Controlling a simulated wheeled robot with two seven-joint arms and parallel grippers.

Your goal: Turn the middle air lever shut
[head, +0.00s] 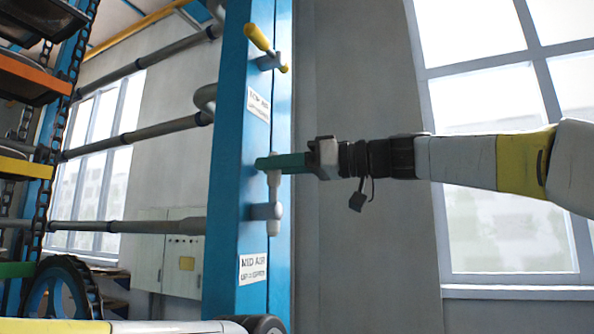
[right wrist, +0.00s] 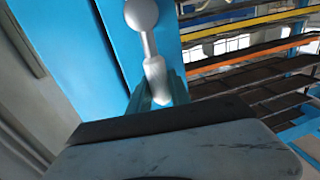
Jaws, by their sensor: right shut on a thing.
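The middle air lever (head: 274,225) is a pale grey lever on the front of a blue post (head: 232,180), just above the label that reads MID AIR (head: 253,269). Its handle stands about upright in the head view. My right gripper (head: 272,162) comes in from the right, with its green fingers shut on the upper part of the handle. The right wrist view shows the lever (right wrist: 152,50) with its round end, the rest running between the fingers (right wrist: 160,92). The fingers hide part of the handle. My left gripper is not in view.
A yellow-handled lever (head: 258,38) sits higher on the post, above another label (head: 258,104). Grey pipes (head: 140,134) run left from the post to racks with chains (head: 30,75). A grey cabinet (head: 168,250) stands behind. Right of the post are a wall and a window (head: 500,240).

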